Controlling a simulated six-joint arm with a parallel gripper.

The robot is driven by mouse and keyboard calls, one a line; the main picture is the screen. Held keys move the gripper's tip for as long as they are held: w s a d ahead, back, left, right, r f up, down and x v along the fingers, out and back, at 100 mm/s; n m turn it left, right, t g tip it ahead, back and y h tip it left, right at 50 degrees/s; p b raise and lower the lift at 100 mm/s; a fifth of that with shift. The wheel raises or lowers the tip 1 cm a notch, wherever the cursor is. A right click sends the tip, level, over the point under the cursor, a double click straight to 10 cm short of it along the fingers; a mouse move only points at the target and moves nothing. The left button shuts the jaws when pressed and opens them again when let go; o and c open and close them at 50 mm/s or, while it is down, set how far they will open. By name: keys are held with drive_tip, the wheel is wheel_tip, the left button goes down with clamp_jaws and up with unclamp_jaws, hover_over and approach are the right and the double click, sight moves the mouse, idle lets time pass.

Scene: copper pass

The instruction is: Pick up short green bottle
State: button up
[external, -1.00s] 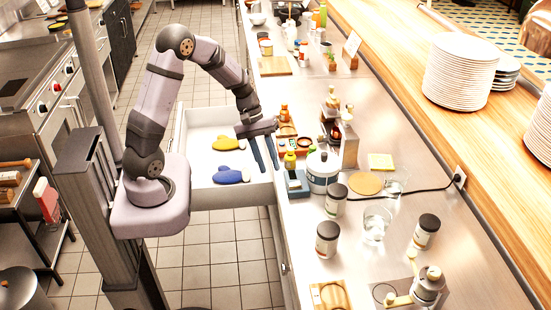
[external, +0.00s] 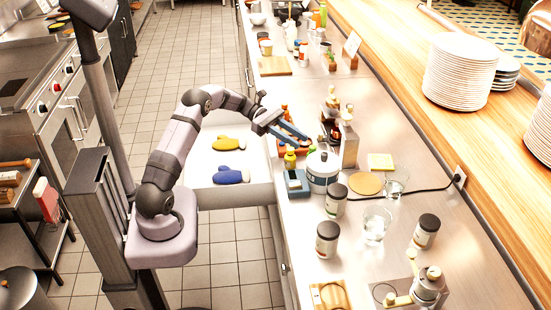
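I cannot pick out a short green bottle with certainty. A small yellow-topped bottle (external: 290,158) stands nearer, just in front of my gripper. My gripper (external: 303,141) reaches over the counter's left edge, its two blue-grey fingers pointing right and slightly down. The fingers look apart, with nothing visible held between them. An orange-brown bottle (external: 285,112) is just behind the gripper.
An open drawer (external: 240,195) with yellow and blue mitts lies below. Stacked plates (external: 460,72) stand on the wooden ledge.

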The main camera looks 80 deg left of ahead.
sight(313, 147)
drive_tip(key=shift+p+x, duration=0.3)
drive_tip(key=shift+x, duration=0.75)
drive_tip(key=shift+w+d+p, duration=0.35)
drive_tip(key=shift+w+d, duration=0.1)
drive_tip(key=shift+p+x, duration=0.55)
drive_tip(key=shift+x, duration=1.45)
clamp_jaws()
